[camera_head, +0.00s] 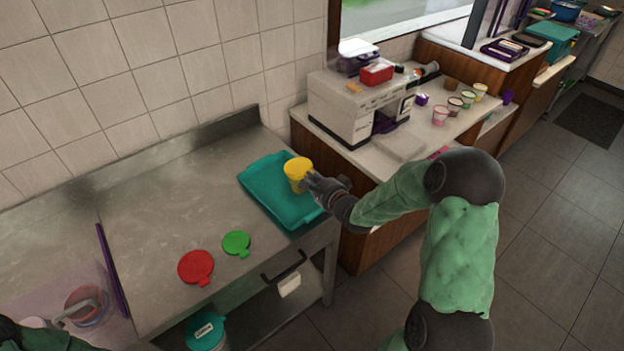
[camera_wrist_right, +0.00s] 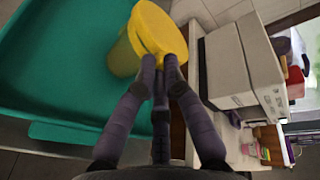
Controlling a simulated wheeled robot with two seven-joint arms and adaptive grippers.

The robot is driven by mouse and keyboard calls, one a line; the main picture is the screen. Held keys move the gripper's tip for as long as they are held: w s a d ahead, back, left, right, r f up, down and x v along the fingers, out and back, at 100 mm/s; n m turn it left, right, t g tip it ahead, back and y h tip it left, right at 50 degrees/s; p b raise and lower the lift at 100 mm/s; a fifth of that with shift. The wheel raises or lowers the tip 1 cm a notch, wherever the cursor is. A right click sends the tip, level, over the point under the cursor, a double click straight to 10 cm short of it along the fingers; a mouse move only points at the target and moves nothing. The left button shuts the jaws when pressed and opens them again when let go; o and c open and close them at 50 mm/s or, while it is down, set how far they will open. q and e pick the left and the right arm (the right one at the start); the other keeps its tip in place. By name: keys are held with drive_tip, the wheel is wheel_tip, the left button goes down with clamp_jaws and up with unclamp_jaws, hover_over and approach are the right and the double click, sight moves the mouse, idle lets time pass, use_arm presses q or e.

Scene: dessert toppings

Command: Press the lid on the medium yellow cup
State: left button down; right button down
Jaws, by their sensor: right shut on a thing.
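The yellow cup (camera_head: 297,181) stands on the teal tray on the steel counter. Its yellow lid (camera_head: 298,164) is over its top. In the right wrist view the round lid (camera_wrist_right: 160,27) covers the mouth of the cup (camera_wrist_right: 124,58), whose body shows to the left below it; I cannot tell whether the lid is seated all round. My right gripper (camera_head: 312,180) is at the right side of the cup. In the wrist view its fingers (camera_wrist_right: 161,66) are closed at the near edge of the lid. My left gripper is out of view.
The teal tray (camera_head: 268,200) lies near the counter's right end. A red lid (camera_head: 196,267) and a green lid (camera_head: 236,243) lie on the counter in front. A white machine (camera_head: 355,105) and several small cups stand on the side counter. The counter left of the tray is clear.

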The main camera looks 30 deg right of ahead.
drive_tip(key=shift+f, duration=0.15)
idle(0.6)
drive_tip(key=c, duration=0.7)
unclamp_jaws()
drive_tip(key=shift+r+p, duration=2.2)
drive_tip(key=shift+r, duration=0.85)
clamp_jaws()
drive_tip(key=shift+w, duration=0.1)
